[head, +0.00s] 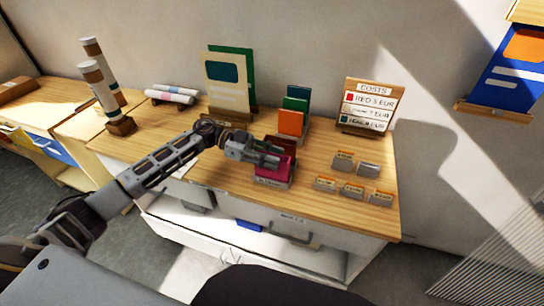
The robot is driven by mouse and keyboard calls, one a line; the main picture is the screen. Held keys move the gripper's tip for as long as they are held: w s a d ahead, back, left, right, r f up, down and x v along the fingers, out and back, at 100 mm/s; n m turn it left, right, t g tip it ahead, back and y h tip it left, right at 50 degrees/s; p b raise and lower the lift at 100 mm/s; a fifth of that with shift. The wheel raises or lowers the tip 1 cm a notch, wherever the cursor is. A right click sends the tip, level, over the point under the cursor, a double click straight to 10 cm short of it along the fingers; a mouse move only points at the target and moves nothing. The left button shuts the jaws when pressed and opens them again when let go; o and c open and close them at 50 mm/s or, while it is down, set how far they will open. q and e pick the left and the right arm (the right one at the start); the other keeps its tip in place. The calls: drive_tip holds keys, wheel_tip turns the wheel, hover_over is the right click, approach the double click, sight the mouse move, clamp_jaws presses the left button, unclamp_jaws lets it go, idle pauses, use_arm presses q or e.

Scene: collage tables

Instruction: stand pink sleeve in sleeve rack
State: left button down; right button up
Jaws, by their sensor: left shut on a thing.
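The pink sleeve (272,168) is upright at the front of a small grey rack (273,183) with a label on its front edge. A dark brown-red sleeve (284,142) stands just behind it. My left gripper (270,157) reaches in from the left and is shut on the pink sleeve near its top edge. The sleeve's lower edge is at the rack; I cannot tell whether it is fully seated. The gripper hides part of both sleeves. My right gripper is not in view.
Behind stands another rack with orange (290,122) and green (297,97) sleeves. A costs sign (370,105) stands at the back right, with several small card holders (343,160) before it.

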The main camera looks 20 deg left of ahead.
use_arm(q)
drive_tip(key=c, duration=1.1)
unclamp_jaws()
drive_tip(key=a+r, duration=0.2)
drive_tip(key=a, duration=1)
drive_tip(key=shift+w, duration=0.2)
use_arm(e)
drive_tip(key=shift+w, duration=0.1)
use_arm(q)
drive_tip(key=shift+d, duration=0.1)
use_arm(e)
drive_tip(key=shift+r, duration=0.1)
